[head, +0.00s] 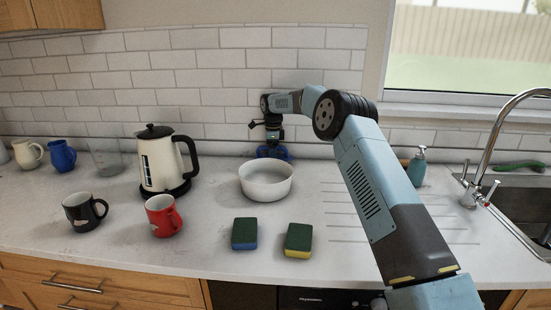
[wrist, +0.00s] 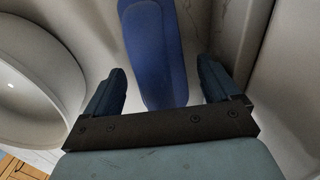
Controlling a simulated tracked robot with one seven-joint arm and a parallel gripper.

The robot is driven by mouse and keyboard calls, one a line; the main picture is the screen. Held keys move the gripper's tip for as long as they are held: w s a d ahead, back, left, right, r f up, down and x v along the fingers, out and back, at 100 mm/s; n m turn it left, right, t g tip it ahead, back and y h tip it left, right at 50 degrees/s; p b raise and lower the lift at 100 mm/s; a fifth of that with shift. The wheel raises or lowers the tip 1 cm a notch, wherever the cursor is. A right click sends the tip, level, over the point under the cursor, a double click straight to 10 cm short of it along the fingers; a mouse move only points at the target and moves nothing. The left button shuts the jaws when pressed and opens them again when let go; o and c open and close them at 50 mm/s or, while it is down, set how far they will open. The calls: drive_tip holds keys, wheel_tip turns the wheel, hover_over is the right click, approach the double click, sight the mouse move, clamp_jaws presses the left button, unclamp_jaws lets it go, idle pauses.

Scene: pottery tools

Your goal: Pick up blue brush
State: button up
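The blue brush (wrist: 155,50) shows in the wrist view as a long smooth blue shape running from the top edge down between my gripper's two fingers. In the head view, a blue piece (head: 265,153) shows behind the white bowl, partly hidden by the bowl and my wrist. My gripper (wrist: 160,66) is open, with one finger on each side of the blue brush. Gaps show between the brush and both fingers. In the head view, my gripper (head: 272,147) points down at the back of the counter.
The white bowl (head: 266,183) stands just in front of my gripper and at left in the wrist view (wrist: 30,85). The tiled wall is close behind. A kettle (head: 160,165) stands left; two sponges (head: 298,240) lie in front. A green brush (head: 518,166) lies behind the sink.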

drive_tip(key=c, duration=0.6)
drive_tip(key=shift+r, duration=0.1)
wheel_tip(320, 180, up, 10)
drive_tip(key=shift+f, duration=0.1)
idle(0.3)
